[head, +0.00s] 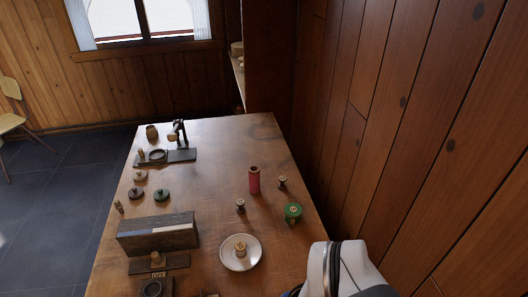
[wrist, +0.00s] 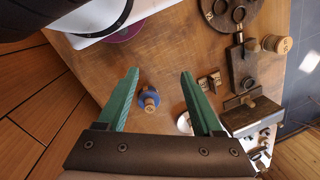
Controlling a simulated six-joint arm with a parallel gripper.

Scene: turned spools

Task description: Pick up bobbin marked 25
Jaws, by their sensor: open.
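No number 25 is readable on any bobbin, so I cannot tell which one carries it. In the wrist view, a small blue bobbin with a pale wooden top (wrist: 149,98) is on the brown table, between and below the green fingers of my gripper (wrist: 160,73). The fingers are wide apart with nothing between the tips. In the head view, the gripper is out of sight. A green spool (head: 293,213), a red spool (head: 254,180), two small dark-ended spools (head: 240,205) (head: 282,182) and a wooden spool (head: 240,249) on a white saucer (head: 226,260) show there.
A dark grey block (head: 150,236) stands left of the saucer. Several small discs and spools, including a maroon one (head: 136,193), lie at the left. A wood-panelled wall (head: 390,130) runs along the table's right side. The table (head: 225,150) is bare at the far middle.

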